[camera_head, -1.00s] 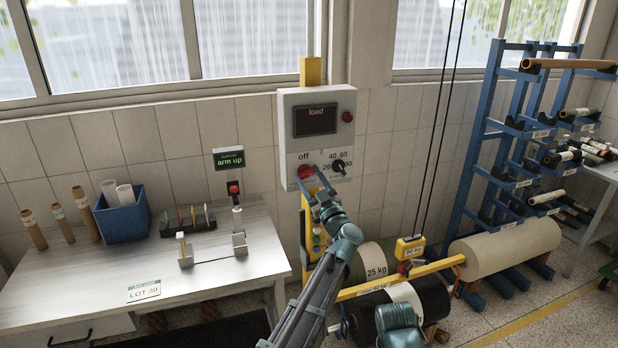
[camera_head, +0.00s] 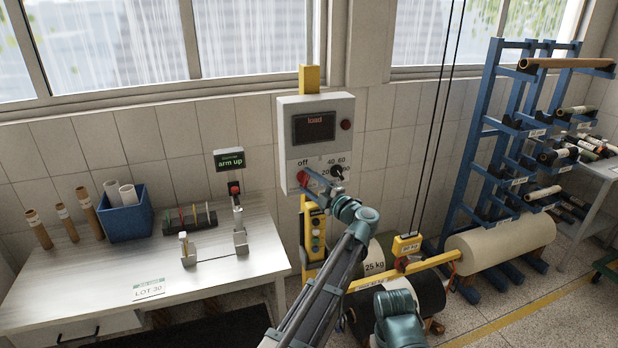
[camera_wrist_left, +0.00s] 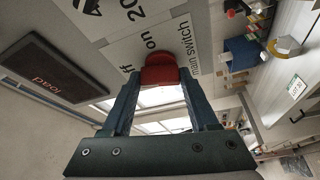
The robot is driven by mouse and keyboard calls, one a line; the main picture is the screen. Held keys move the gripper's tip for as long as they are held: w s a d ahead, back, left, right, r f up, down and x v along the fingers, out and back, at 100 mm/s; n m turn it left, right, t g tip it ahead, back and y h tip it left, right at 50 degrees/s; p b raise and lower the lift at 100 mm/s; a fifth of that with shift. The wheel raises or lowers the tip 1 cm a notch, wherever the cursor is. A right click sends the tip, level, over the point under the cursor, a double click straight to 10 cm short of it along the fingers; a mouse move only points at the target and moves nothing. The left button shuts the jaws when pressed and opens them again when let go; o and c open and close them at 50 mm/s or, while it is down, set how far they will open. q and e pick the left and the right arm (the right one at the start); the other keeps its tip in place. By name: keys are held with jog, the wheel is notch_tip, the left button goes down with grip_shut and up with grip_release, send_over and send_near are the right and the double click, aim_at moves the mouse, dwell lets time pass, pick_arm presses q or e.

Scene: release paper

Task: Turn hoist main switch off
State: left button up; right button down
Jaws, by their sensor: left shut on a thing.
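The grey hoist control box (camera_head: 316,108) hangs on the wall, with a dark display reading "load". Its red main switch knob (camera_head: 302,175) is at the lower left, near the "off" label. My left gripper (camera_head: 307,174) is at this knob. In the left wrist view, the red knob (camera_wrist_left: 160,72) sits between the fingertips of my left gripper (camera_wrist_left: 159,82), which are shut on it. Labels "on" and "main switch" show beside it. The knob's exact angle is partly hidden by the fingers. My right gripper is not in view.
A black selector knob (camera_head: 337,172) sits right of the red one. A yellow pendant (camera_head: 315,232) with buttons hangs below the box. A white table (camera_head: 215,262) with a blue bin (camera_head: 125,222) stands left. Rolls and a blue rack (camera_head: 476,165) stand right.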

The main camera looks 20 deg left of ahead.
pick_arm(q)
jog(key=shift+r+n+g+h+p, duration=0.15)
jog(key=shift+n+g+h+p, duration=0.3)
jog(key=shift+n+p, duration=0.8)
jog(key=shift+n, duration=0.45)
jog(key=o, duration=1.4)
jog(key=shift+s, duration=0.1)
jog(key=v, duration=0.7)
jog(key=shift+s+d, duration=0.15)
